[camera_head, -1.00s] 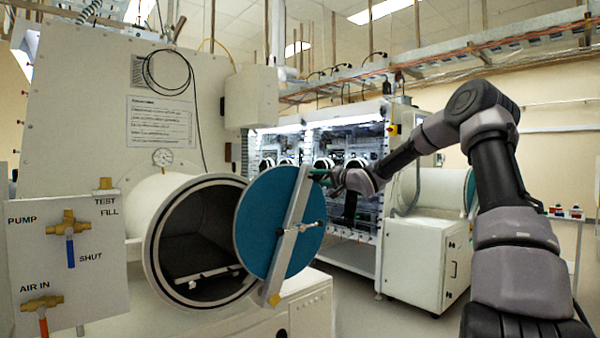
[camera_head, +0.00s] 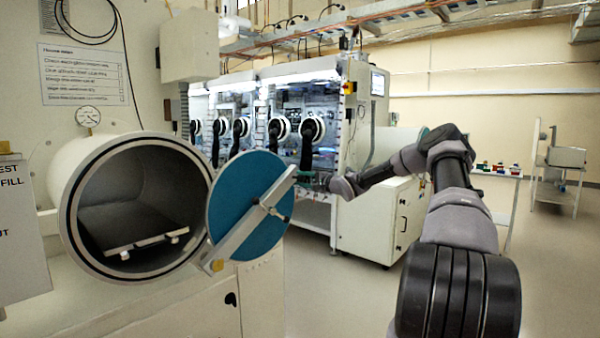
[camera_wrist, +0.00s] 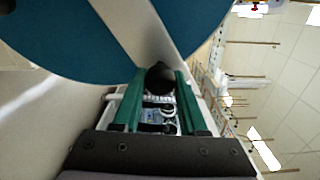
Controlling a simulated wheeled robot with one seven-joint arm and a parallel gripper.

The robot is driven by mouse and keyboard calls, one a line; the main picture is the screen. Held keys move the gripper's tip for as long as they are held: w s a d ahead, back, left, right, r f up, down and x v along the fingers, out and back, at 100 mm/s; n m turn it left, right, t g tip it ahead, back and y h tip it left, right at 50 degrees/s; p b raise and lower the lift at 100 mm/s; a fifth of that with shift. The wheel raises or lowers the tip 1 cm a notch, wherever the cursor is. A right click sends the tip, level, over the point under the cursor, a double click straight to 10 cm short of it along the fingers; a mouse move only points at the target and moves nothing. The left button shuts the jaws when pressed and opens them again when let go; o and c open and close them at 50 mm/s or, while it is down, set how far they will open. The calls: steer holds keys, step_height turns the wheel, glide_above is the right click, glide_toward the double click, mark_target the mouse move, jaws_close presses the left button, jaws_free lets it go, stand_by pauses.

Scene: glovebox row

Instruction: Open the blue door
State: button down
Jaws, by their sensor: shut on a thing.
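The blue door (camera_head: 232,207) is a round disc with a pale metal bar (camera_head: 236,236) across it. It stands swung out to the right of the round chamber mouth (camera_head: 72,215), so the dark inside shows. My gripper (camera_head: 306,178) is at the upper right end of the bar. In the wrist view the door (camera_wrist: 70,45) fills the upper left. There the green fingers (camera_wrist: 158,95) are shut on a dark round knob (camera_wrist: 160,77) at the bar's end.
Inside the chamber lies a flat tray (camera_head: 145,240). Glovebox windows (camera_head: 300,115) and a white cabinet (camera_head: 385,215) stand behind my arm. The floor at the right is open, with a small table (camera_head: 500,175) further back.

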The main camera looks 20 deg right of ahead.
steer(key=shift+d+f, duration=0.1)
steer(key=shift+f, duration=0.15)
steer(key=shift+c, duration=2.4)
jaws_free()
steer(key=v, duration=1)
steer(key=shift+s+d, duration=0.2)
steer(key=shift+s, duration=0.1)
